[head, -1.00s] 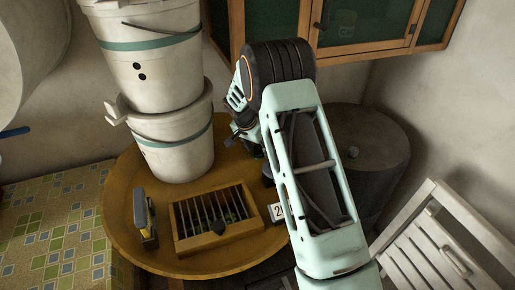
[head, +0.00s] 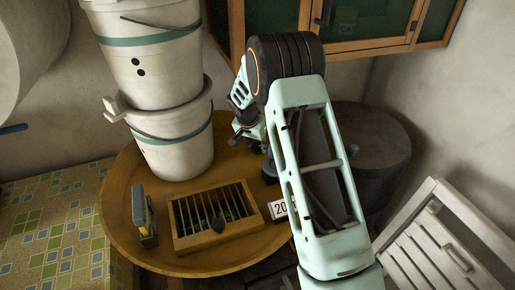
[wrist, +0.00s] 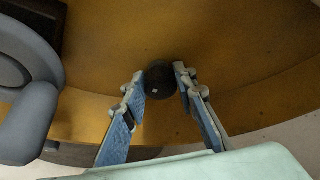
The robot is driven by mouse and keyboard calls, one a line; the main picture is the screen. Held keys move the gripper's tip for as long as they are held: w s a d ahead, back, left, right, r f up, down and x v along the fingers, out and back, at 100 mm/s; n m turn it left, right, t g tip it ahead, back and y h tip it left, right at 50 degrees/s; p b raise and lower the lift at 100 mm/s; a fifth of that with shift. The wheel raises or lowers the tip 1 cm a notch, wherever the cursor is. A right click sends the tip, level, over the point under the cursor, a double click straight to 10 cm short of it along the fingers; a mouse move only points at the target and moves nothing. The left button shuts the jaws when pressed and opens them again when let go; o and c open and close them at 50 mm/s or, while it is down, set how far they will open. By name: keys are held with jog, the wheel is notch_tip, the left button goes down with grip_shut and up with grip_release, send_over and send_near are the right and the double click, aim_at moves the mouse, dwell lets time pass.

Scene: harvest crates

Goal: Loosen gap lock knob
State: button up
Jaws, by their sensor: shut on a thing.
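The round black knob (wrist: 159,78), with a small pale mark on it, sits between my two fingertips in the wrist view. My gripper (wrist: 160,82) is shut on it, with one finger on each side. The round brown tabletop (wrist: 235,75) lies beneath. In the head view my gripper (head: 244,132) is low over the back of the tabletop (head: 120,215), just right of the buckets. The knob cannot be made out there, and what it is fixed to is not clear in either view.
Two stacked white buckets (head: 175,148) stand left of my gripper. In front are a slatted wooden box (head: 183,243), a number card (head: 278,210) and a small grey-yellow object (head: 140,207). A dark drum (head: 385,140) and white folding chair (head: 415,260) are at right.

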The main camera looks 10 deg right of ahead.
jog(key=n+b, duration=0.1)
jog(key=n, duration=0.1)
jog(key=shift+d+n+t+y, duration=0.1)
jog(key=shift+n+t+y, duration=0.2)
jog(key=shift+y, duration=0.1)
jog(key=n+y, duration=0.1)
jog(key=n, duration=0.2)
jog(key=shift+d+r+n, duration=0.1)
jog(key=shift+n, duration=0.2)
jog(key=n+y, duration=0.2)
jog(key=n, duration=0.2)
jog(key=shift+d+p, duration=0.1)
jog(key=shift+p, duration=0.3)
jog(key=shift+n+y, duration=0.4)
jog(key=shift+n, duration=0.8)
jog(key=o, duration=1.2)
jog(key=shift+c, duration=0.2)
jog(key=v, duration=0.7)
